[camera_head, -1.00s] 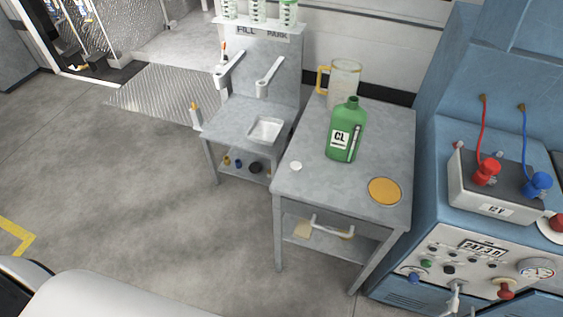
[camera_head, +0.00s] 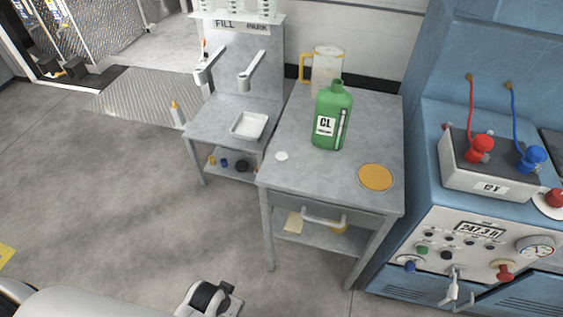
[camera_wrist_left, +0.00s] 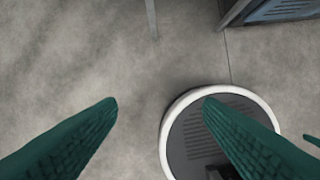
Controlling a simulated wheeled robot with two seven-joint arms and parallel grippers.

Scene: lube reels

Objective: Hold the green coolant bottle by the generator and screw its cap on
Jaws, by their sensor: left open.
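The green coolant bottle (camera_head: 332,120), labelled CL, stands upright on the grey metal table (camera_head: 300,178) left of the generator (camera_head: 480,235). Its neck shows no cap. A small flat white disc (camera_head: 281,156) lies on the table to the bottle's left; I cannot tell whether it is the cap. In the left wrist view my left gripper (camera_wrist_left: 160,105) is open and empty, above bare floor and the edge of a round base. It is away from the bottle. A dark green sliver at the right edge of that view may be a fingertip of my right gripper.
A clear jug (camera_head: 326,70) with a yellow handle stands behind the bottle. An orange disc (camera_head: 376,177) lies at the table's front right. A fill stand (camera_head: 228,125) with a white tray (camera_head: 249,125) stands left.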

